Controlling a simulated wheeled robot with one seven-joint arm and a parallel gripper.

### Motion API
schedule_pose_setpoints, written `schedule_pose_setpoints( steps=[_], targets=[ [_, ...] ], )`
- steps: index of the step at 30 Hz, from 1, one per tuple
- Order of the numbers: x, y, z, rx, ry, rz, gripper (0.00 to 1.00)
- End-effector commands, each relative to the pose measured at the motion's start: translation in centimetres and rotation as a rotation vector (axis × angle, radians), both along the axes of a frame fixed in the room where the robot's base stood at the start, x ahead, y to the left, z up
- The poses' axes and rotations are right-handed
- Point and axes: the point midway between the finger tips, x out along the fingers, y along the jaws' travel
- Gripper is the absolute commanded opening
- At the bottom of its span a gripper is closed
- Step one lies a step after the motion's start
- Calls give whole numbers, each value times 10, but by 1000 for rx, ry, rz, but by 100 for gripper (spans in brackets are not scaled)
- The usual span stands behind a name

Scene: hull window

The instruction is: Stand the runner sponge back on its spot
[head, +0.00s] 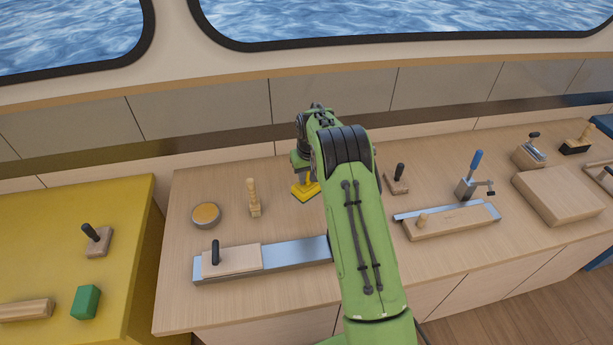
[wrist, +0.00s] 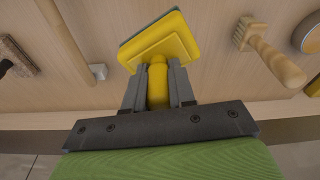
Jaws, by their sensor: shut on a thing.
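The runner sponge (head: 305,192) is a yellow block with a dark underside and a yellow handle. In the wrist view, its square yellow body (wrist: 165,45) is beyond my fingertips, and the round handle sits between the fingers. My gripper (head: 303,174) is shut on that handle in the head view; in the wrist view, both grey fingers (wrist: 157,85) press its sides. The sponge is at the middle of the light wood bench (head: 290,225), handle up. I cannot tell whether it touches the bench. Its marked spot is not distinguishable.
A wooden-handled brush (head: 254,205) and a round tin (head: 206,214) are left of the sponge. A board on a metal plate (head: 295,250) lies in front. A dark-handled block (head: 397,182) and a blue-handled clamp (head: 468,182) are right. My arm hides part of the bench.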

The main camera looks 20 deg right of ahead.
Motion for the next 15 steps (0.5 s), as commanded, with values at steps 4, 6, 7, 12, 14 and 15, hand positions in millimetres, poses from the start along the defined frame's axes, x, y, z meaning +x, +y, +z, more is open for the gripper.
schedule_pose_setpoints(
  steps=[4, 6, 7, 12, 14, 15],
  targets=[
    [0, 0, -3, -1, 0, -1, 0],
    [0, 0, -9, -1, 0, -1, 0],
    [0, 0, -13, -1, 1, -1, 0],
    [-1, 0, -38, 0, 2, -1, 0],
    [0, 0, -48, 0, 1, -1, 0],
    [0, 0, -53, -1, 1, -1, 0]
  ],
)
